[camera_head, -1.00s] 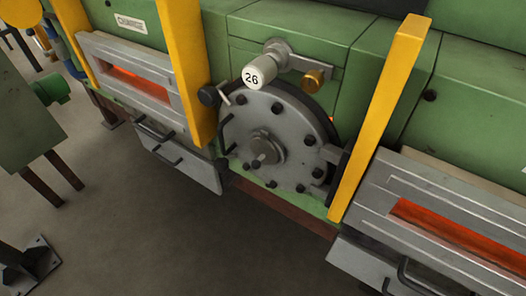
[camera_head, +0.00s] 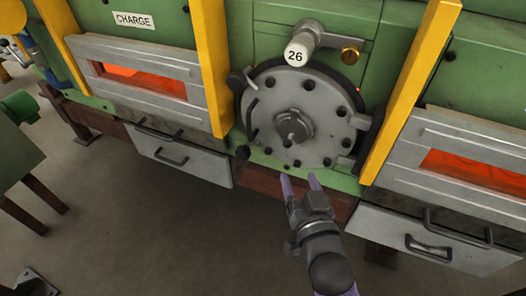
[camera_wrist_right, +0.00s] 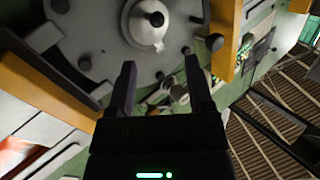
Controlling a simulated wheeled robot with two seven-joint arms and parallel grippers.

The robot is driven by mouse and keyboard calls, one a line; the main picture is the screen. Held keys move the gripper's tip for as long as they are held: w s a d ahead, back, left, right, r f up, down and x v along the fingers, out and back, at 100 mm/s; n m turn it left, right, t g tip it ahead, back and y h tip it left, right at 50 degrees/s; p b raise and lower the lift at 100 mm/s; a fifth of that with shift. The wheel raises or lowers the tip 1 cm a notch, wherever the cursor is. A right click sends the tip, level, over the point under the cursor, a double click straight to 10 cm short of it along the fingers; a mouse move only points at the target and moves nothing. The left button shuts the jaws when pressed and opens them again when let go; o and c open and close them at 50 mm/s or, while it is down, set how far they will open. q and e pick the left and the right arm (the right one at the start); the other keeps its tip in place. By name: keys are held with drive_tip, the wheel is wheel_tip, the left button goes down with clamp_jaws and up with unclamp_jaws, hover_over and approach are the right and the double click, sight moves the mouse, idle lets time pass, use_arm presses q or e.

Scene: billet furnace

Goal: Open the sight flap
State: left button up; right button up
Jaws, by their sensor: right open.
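A round grey bolted cover (camera_head: 320,105) with a central hub (camera_head: 292,128) sits on the green furnace front. I cannot tell for sure which part is called the sight flap. A white cylinder marked 26 (camera_head: 299,52) and a small brass knob (camera_head: 350,56) sit above the cover. A dark knob (camera_head: 236,82) and a curved handle (camera_head: 252,119) are at its left edge. My right gripper (camera_head: 299,179) is open and empty, just below the cover in the head view. In the right wrist view the cover (camera_wrist_right: 95,45) fills the upper left, beyond the open fingers (camera_wrist_right: 160,65).
Yellow posts (camera_head: 410,95) and (camera_head: 193,65) flank the cover. Glowing orange slots (camera_head: 140,78) and (camera_head: 475,170) lie outside them. Grey panels with handles (camera_head: 180,155) and (camera_head: 430,235) hang below. The floor in front (camera_head: 150,235) is clear.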

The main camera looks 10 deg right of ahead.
sight(289, 147)
drive_tip(key=w, duration=0.4)
drive_tip(key=w+b, duration=0.1)
drive_tip(key=w, duration=0.4)
drive_tip(key=shift+d+f+b, duration=0.1)
drive_tip(key=shift+d+b, duration=0.1)
drive_tip(key=shift+b, duration=0.1)
clamp_jaws()
drive_tip(key=shift+s, duration=0.1)
idle(0.7)
